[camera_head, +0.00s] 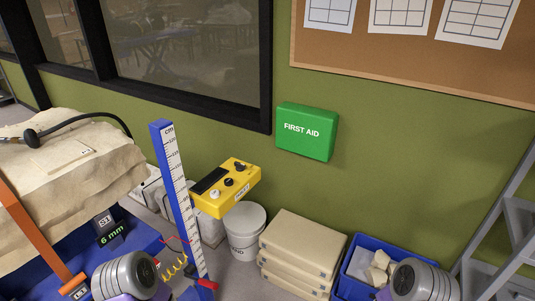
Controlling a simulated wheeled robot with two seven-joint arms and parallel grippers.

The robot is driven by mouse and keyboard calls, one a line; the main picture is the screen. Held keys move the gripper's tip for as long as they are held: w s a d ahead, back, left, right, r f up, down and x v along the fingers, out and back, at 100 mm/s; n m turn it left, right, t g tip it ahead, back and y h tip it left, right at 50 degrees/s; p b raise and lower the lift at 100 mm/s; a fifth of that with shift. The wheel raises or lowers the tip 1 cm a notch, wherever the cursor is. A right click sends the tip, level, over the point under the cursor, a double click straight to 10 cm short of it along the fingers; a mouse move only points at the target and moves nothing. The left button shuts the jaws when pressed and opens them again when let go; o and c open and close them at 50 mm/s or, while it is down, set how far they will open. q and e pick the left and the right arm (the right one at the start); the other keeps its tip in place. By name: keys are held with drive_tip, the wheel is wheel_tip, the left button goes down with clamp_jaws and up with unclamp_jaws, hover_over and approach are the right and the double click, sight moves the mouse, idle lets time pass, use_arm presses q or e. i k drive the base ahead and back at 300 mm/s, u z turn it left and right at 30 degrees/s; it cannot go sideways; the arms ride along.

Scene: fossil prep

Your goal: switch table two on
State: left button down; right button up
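A yellow control box (226,187) hangs in the middle of the view, just right of a blue post with a white cm scale (179,190). Its top carries a dark panel (210,180), several knobs or buttons, and a small label on its front side that is too small to read surely. I cannot tell the switch's setting. Rounded grey parts of my two arms show at the bottom left and bottom right, well apart from the box. Neither gripper's fingers show.
A sand-coloured rock block (70,170) lies on a blue table (140,236) at left, with an orange bar (35,235) before it. A white bucket (245,232), stacked beige slabs (300,250) and a blue crate (350,284) stand by the wall. A grey ladder (505,225) is at right.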

sight(240, 167)
drive_tip(key=u, duration=0.2)
drive_tip(key=i, duration=0.8)
drive_tip(key=u, duration=0.5)
